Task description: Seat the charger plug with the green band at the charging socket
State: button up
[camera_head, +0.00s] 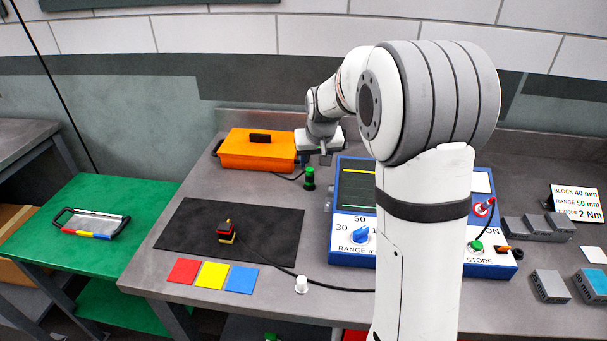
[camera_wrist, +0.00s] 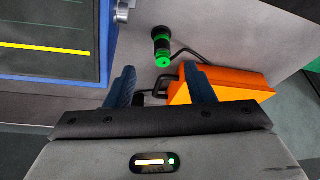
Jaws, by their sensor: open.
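The charger plug with the green band (camera_head: 309,178) stands on the grey bench between the orange case and the blue instrument. It is dark and green, and it also shows in the wrist view (camera_wrist: 162,50), beyond the fingertips, with a black cable close by. My gripper (camera_head: 322,158) hangs just above and to the right of the plug in the head view. In the wrist view my gripper (camera_wrist: 158,78) has its two blue fingers apart and nothing between them touching. I cannot pick out the charging socket for certain; my arm hides part of the instrument.
The orange case (camera_head: 258,150) lies left of my gripper, close by a finger in the wrist view. The blue instrument (camera_head: 353,195) stands to the right. A black mat (camera_head: 190,240) holds a small red, yellow and black block (camera_head: 226,232). A long cable crosses the bench front.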

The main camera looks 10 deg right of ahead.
aim_at(310, 172)
jog(key=p+x, duration=0.1)
jog(key=x, duration=0.4)
jog(key=w+p+x, duration=0.1)
jog(key=x, duration=0.3)
jog(key=shift+w+a+f, duration=0.15)
jog(key=shift+w, duration=0.1)
jog(key=shift+c, duration=0.3)
grip_shut()
notch_tip(310, 172, up, 10)
jog(key=shift+r+b, duration=0.1)
jog(key=shift+b, duration=0.7)
jog(key=c, duration=0.5)
grip_release()
jog(key=shift+c, duration=0.2)
grip_shut()
